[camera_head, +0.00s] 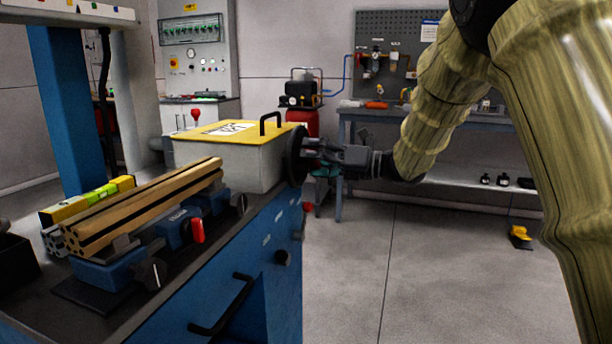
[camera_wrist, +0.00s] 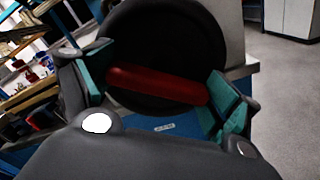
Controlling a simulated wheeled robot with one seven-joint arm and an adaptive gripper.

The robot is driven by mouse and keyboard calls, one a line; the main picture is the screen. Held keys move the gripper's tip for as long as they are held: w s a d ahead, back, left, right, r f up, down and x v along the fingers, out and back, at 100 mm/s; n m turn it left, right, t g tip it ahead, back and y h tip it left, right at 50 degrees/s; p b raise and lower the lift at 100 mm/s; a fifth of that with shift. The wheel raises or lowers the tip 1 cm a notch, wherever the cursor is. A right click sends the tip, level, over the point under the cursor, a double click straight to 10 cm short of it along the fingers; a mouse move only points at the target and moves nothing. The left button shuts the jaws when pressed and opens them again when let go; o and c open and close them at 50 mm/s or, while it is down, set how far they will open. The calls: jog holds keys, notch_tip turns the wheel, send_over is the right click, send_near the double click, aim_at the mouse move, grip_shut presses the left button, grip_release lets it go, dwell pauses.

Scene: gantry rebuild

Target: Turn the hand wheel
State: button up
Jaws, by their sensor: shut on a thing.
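The hand wheel (camera_head: 294,157) is a dark disc on the right end of a pale box with a yellow lid, seen nearly edge-on in the head view. In the wrist view the wheel (camera_wrist: 175,35) fills the upper middle, with a red bar (camera_wrist: 155,86) across its face, tilted down to the right. My gripper (camera_head: 312,150) reaches the wheel from the right. In the wrist view its teal fingertips (camera_wrist: 155,93) sit at the two ends of the red bar, shut on the wheel. The exact contact of the fingertips is partly hidden.
The yellow-lidded box (camera_head: 232,130) has a black handle on top and stands on a blue bench (camera_head: 262,265). Clamped wooden bars (camera_head: 145,203) and a spirit level lie nearer on the bench. Open floor (camera_head: 430,270) lies right of the bench.

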jog(key=shift+f+n+b, duration=0.15)
jog(key=shift+n+b, duration=0.55)
jog(key=shift+b, duration=0.45)
jog(key=shift+n, duration=0.3)
jog(key=o, duration=1.2)
jog(key=v, duration=1.2)
